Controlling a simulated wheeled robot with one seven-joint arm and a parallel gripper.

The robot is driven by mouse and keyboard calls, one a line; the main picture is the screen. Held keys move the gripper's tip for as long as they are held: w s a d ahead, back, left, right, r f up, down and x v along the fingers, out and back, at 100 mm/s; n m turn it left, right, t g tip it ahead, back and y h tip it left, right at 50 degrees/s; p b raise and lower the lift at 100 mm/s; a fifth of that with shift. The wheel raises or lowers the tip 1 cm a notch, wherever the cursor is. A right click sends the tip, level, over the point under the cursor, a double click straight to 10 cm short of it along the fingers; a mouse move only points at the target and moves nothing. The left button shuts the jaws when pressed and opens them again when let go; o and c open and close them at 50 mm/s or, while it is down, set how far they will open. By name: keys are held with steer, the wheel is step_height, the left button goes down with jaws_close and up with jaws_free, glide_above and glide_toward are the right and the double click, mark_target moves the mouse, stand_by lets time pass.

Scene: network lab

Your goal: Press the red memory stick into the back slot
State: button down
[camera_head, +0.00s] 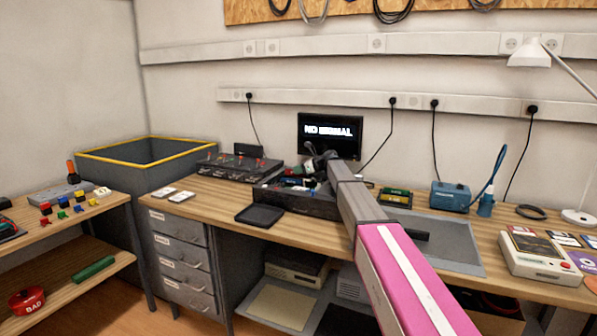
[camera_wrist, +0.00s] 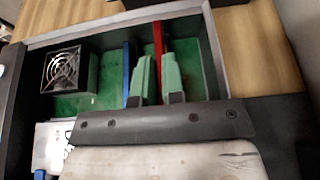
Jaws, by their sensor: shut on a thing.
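The red memory stick (camera_wrist: 158,42) stands on edge between the two green-padded fingers of my gripper (camera_wrist: 158,66) in the wrist view. My gripper is shut on it, over the green board (camera_wrist: 95,103) inside an open dark case (camera_head: 297,204). A blue stick (camera_wrist: 127,68) stands to the left of the red one. The slots are hidden by the sticks and fingers, so I cannot tell how deep the red stick sits. In the head view my arm covers the gripper and part of the case.
A fan (camera_wrist: 64,69) stands at the board's left. A black tray (camera_head: 260,215) lies in front of the case. A dark device (camera_head: 238,168) with cables stands left of it, a monitor (camera_head: 330,135) behind. The grey mat (camera_head: 460,250) to the right has bare room.

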steer(key=shift+f, duration=0.6)
stand_by(1.1)
steer(key=c, duration=0.9)
jaws_free()
steer(key=shift+f, duration=0.1)
steer(key=shift+r, duration=4.15)
